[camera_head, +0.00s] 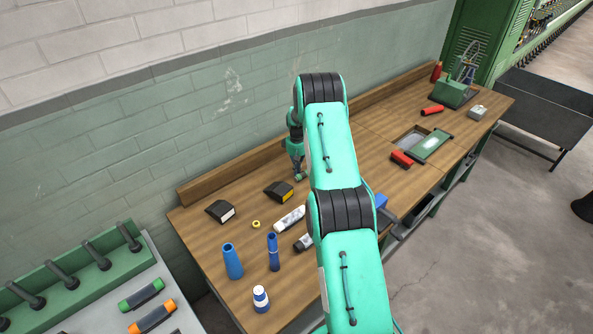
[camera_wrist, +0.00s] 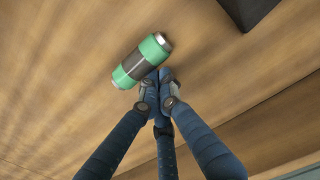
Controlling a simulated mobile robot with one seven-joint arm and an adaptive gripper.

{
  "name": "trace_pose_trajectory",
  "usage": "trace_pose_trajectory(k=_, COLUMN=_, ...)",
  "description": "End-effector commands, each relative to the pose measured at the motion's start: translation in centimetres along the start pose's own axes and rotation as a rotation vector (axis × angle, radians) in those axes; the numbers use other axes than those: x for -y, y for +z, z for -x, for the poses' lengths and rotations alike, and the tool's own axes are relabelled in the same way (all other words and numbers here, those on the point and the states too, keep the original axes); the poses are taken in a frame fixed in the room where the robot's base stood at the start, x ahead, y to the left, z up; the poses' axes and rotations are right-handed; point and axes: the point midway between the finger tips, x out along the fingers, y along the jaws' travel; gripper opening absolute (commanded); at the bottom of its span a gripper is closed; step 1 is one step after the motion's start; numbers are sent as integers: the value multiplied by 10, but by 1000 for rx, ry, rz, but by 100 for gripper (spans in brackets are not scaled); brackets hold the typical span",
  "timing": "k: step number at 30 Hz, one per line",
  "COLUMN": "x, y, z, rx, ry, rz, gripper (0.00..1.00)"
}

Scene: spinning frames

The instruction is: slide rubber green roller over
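The green roller (camera_wrist: 130,70) has green ends, a dark middle band and metal end caps. It lies on its side on the wooden bench, tilted in the wrist view. My gripper (camera_wrist: 158,77) has its fingertips together right beside the roller's lower right side. Nothing shows between the fingers, and I cannot tell whether they touch the roller. In the head view my gripper (camera_head: 298,174) is low over the bench near the back ledge. I cannot make out the roller clearly there.
The wooden bench (camera_head: 225,282) has a back ledge (camera_head: 235,178). Black-and-yellow blocks (camera_head: 279,191), a yellow ring (camera_head: 256,224), a white cylinder (camera_head: 289,219) and blue bottles (camera_head: 232,262) stand left of my arm.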

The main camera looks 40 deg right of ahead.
Motion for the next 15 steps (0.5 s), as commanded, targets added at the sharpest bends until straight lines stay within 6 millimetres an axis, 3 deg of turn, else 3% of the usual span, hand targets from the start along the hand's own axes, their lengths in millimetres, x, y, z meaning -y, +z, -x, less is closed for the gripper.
trace_pose_trajectory(k=8, x=0, y=-2, z=-1, rx=1, ry=0, rz=1, gripper=0)
trace_pose_trajectory(k=15, x=1, y=-18, z=-3, rx=0, ry=0, rz=2, gripper=0)
